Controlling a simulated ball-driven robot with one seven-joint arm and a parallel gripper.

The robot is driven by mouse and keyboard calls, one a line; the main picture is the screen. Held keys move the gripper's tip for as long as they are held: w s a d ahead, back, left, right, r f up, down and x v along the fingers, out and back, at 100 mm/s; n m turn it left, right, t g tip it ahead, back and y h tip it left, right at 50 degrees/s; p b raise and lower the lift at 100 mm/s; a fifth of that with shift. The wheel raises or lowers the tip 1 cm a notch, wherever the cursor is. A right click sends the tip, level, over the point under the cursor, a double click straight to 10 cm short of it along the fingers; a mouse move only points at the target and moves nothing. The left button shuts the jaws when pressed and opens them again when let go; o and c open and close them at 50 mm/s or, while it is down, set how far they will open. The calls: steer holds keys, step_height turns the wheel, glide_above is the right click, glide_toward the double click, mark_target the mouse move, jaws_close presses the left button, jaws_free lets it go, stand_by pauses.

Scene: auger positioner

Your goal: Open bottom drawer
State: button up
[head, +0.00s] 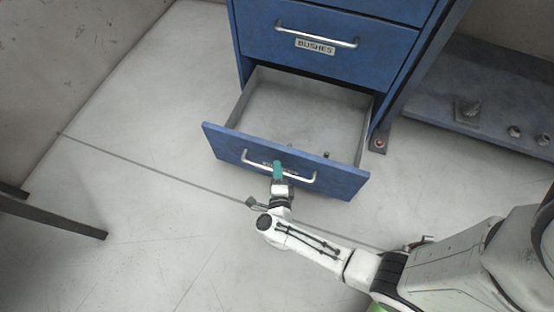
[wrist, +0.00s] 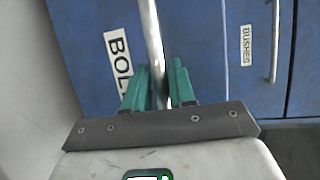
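The blue bottom drawer (head: 226,145) is pulled well out of the cabinet in the head view. Its grey inside shows, with a few small dark bits near the front right. My gripper (head: 278,170) is at the middle of the drawer front, over the drawer's metal handle (head: 303,180), and covers most of its label. In the wrist view the green fingers (wrist: 161,82) lie close on both sides of the handle bar (wrist: 152,32) and look shut on it. The label beside it in that view starts with "BOL" (wrist: 119,58); the rest is hidden by a finger.
The drawer above, labelled "BUSHES" (head: 315,46), is shut. A low metal shelf (head: 475,90) with small parts stands to the right. A dark beam (head: 55,217) is at the left. The floor (head: 110,260) in front of the drawer is clear on the left.

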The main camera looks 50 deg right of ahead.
steer(key=shift+o, duration=1.4)
steer(key=p+v, duration=0.2)
steer(key=v, duration=0.8)
steer(key=shift+s+a+r, duration=0.2)
steer(key=shift+s+a, duration=0.05)
steer(key=shift+s, duration=0.05)
